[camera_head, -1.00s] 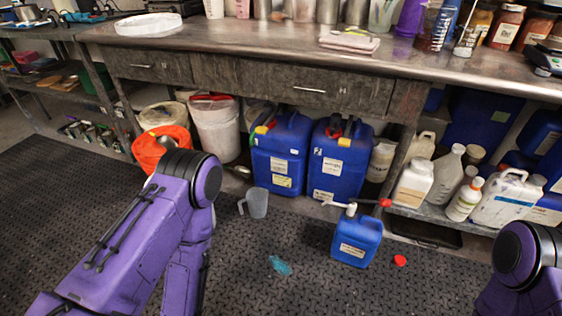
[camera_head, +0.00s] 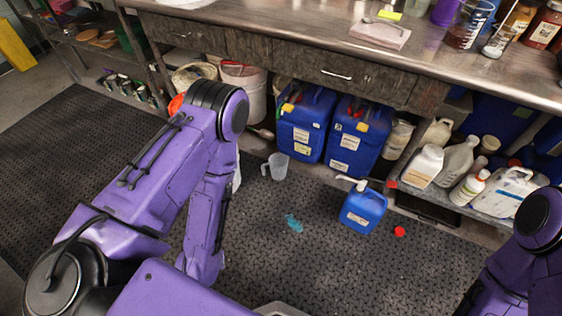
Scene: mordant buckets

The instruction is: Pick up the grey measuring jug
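The grey measuring jug (camera_head: 278,166) stands upright on the dark textured floor mat, in front of the large blue canisters under the bench. Its handle points left. My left arm comes in from the left, and its forearm hangs down to the left of the jug, apart from it in the picture. The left gripper does not show. My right arm shows only in part at the lower right edge, and its gripper does not show either.
A small blue canister (camera_head: 362,208) with a white spout stands right of the jug. A red cap (camera_head: 399,231) and a teal spill (camera_head: 294,223) lie on the mat (camera_head: 330,265). Large blue canisters (camera_head: 303,122) stand behind. The steel bench (camera_head: 300,25) overhangs them.

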